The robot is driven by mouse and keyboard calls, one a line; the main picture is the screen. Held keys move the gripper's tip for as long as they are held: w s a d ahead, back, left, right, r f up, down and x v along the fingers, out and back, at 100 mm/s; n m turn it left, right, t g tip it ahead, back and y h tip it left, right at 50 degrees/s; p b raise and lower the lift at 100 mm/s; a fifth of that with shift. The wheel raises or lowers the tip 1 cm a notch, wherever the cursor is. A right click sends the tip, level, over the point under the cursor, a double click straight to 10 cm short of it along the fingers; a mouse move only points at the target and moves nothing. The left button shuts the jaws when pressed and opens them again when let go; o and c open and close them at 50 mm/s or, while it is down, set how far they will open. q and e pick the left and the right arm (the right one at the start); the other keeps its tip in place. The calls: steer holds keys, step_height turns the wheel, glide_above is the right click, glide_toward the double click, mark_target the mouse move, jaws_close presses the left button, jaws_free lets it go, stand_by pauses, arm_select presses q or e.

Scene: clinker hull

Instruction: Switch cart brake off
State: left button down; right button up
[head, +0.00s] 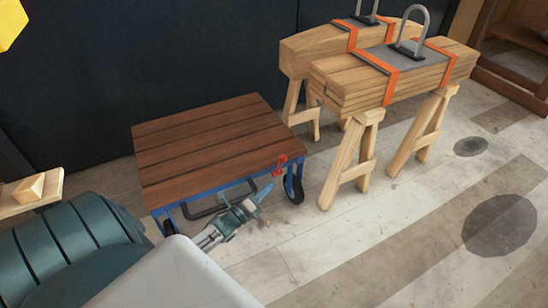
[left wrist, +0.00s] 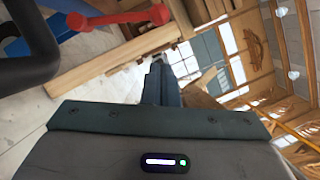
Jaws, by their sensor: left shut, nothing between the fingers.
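The cart (head: 205,140) has a brown slatted top on a blue frame with black wheels. A red brake lever (head: 279,164) sits on the cart's near edge, towards its right corner. In the left wrist view the red lever (left wrist: 118,19) lies across the upper left and ends in a round knob. My left gripper (head: 263,193) is shut and empty, in front of and a little below the lever in the head view. Its closed fingers also show in the left wrist view (left wrist: 160,82), apart from the lever in the picture. My right gripper is out of view.
A dark bar handle (head: 205,211) hangs at the cart's near side, close to my left gripper. Wooden trestles (head: 352,155) carrying strapped planks (head: 350,85) stand right of the cart. A dark wall (head: 150,50) is behind. The floor at right is mostly clear.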

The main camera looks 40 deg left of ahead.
arm_select(q)
steer(key=shift+r+p+v, duration=0.2)
steer(key=shift+p+v, duration=0.25)
steer(key=shift+v, duration=2.1)
steer(key=shift+d, duration=0.1)
